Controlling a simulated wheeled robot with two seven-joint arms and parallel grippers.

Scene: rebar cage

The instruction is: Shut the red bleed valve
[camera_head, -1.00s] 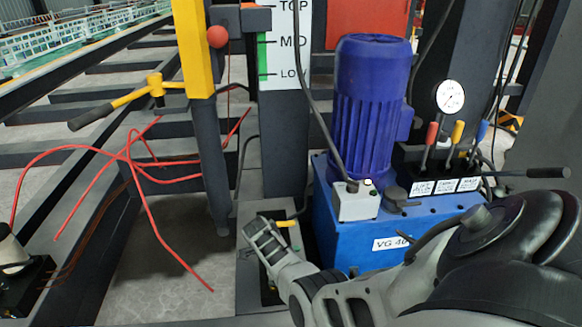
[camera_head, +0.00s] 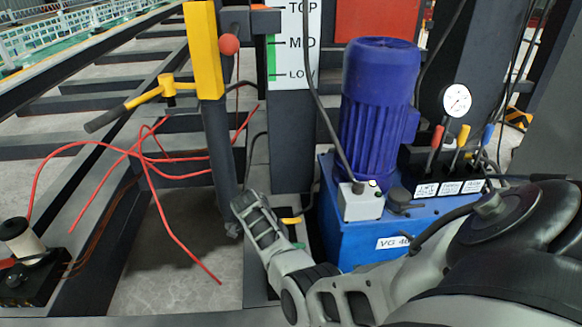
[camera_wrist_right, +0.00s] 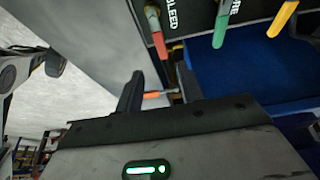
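In the right wrist view a red valve lever (camera_wrist_right: 155,32) hangs beside the printed word BLEED, with a green lever (camera_wrist_right: 222,24) and a yellow lever (camera_wrist_right: 284,20) to its right. My right gripper (camera_wrist_right: 160,78) is open, its two fingers apart below the red lever in the picture; the lever appears to be beyond the tips, not clasped. A small orange-tipped rod (camera_wrist_right: 152,95) shows between the fingers. In the head view my right gripper (camera_head: 248,208) hides the red lever; a yellow lever (camera_head: 291,221) shows just right of it. My left gripper is not in view.
A blue pump unit (camera_head: 350,235) with a blue motor (camera_head: 378,105) stands right of the gripper. A dark upright post (camera_head: 224,150) is close on its left. Red cables (camera_head: 160,205) lie loose on the left.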

